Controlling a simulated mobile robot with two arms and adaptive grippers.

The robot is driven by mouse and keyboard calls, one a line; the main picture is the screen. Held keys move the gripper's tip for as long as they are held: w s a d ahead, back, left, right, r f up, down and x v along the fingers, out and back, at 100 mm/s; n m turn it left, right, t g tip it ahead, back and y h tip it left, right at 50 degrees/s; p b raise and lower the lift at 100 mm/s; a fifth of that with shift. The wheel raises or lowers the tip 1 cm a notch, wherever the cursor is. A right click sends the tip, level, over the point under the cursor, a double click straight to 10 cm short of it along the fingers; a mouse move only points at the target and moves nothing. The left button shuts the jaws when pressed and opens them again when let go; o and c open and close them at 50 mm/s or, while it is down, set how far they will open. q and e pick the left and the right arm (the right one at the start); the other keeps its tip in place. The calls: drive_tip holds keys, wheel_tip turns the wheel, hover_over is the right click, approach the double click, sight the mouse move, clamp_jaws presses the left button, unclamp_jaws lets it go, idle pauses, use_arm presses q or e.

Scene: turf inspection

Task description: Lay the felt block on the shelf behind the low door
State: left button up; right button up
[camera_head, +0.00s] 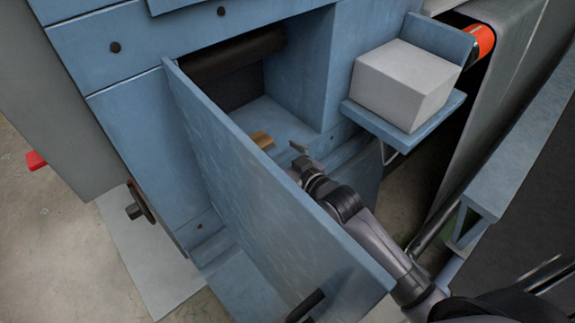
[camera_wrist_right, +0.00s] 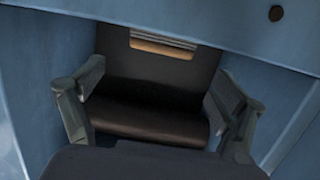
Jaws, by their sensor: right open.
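The low door (camera_head: 255,190) of the blue cabinet stands open. Behind it is a blue shelf (camera_head: 285,120). A small tan block (camera_head: 261,140), which I take for the felt block, lies on this shelf, its lower part hidden by the door's top edge. My right gripper (camera_head: 300,158) reaches over the door to the opening, to the right of the tan block and apart from it. In the right wrist view my right gripper (camera_wrist_right: 158,105) has its fingers spread with nothing between them. My left gripper is not in view.
A dark roller (camera_head: 235,55) spans the back of the compartment; it also shows in the wrist view (camera_wrist_right: 145,118). A pale grey box (camera_head: 405,85) sits on a bracket shelf (camera_head: 418,130) at right. A red part (camera_head: 36,160) sticks out at far left.

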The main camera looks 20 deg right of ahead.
drive_tip(key=v, duration=0.6)
drive_tip(key=shift+b, duration=0.4)
drive_tip(key=s+d+f+m+g+h, duration=0.1)
drive_tip(key=d+f+g, duration=0.1)
drive_tip(key=f, duration=0.8)
drive_tip(key=s+d+f+g+h, duration=0.1)
drive_tip(key=d+f+g+h, duration=0.1)
drive_tip(key=f, duration=0.9)
drive_tip(key=s+d+f+g+h, duration=0.1)
drive_tip(key=s+f+g, duration=0.1)
drive_tip(key=s+f, duration=0.45)
drive_tip(key=s+d+f+g, duration=0.1)
drive_tip(key=s+d+f, duration=0.15)
drive_tip(key=f, duration=0.75)
drive_tip(key=s+f+g, duration=0.2)
drive_tip(key=s+f, duration=0.4)
drive_tip(key=s, duration=0.4)
drive_tip(key=s+f+g, duration=0.2)
drive_tip(key=s+f, duration=0.4)
drive_tip(key=s, duration=0.5)
drive_tip(key=s+f+g+h, duration=0.1)
drive_tip(key=s+f+g, duration=0.2)
drive_tip(key=s+f, duration=0.3)
drive_tip(key=s, duration=0.5)
drive_tip(key=shift+a, duration=0.25)
